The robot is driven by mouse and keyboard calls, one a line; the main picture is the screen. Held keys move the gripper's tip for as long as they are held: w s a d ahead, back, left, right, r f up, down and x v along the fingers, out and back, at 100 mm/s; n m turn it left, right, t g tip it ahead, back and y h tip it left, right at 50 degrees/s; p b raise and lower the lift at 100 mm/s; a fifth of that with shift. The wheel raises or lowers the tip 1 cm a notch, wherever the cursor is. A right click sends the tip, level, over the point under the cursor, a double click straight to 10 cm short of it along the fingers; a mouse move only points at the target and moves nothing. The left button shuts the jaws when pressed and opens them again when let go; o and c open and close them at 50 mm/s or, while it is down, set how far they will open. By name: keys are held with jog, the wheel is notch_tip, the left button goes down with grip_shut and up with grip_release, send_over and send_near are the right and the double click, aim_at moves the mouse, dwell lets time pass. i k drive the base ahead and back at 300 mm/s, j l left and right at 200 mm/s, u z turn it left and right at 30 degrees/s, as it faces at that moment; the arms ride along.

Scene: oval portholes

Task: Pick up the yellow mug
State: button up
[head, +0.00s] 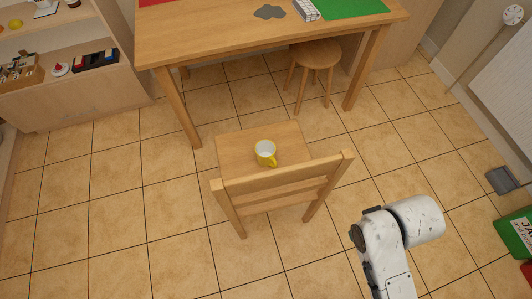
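The yellow mug (264,153) stands upright on the seat of a wooden chair (237,150) near the middle of the head view. Its inside is pale and its yellow handle points down and slightly right in the picture, toward the chair's backrest. My white arm is at the lower right, apart from the chair and the mug. My gripper itself does not show in this view.
The chair's backrest (285,178) stands between me and the mug. A wooden table (220,35) is behind the chair, with a stool (315,57) under it. Shelves (75,95) stand at the left. Tiled floor is clear around the chair.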

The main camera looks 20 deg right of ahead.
aim_at(265, 149)
jog(key=i+l, duration=0.25)
jog(key=l, duration=0.15)
jog(key=i+l, duration=0.25)
jog(key=l, duration=0.2)
jog(key=i+l+u, duration=0.1)
jog(key=i+l, duration=0.15)
jog(key=l, duration=0.15)
jog(key=i+l, duration=0.2)
jog(key=i, duration=0.15)
jog(key=i+l, duration=0.25)
jog(key=i+u, duration=0.05)
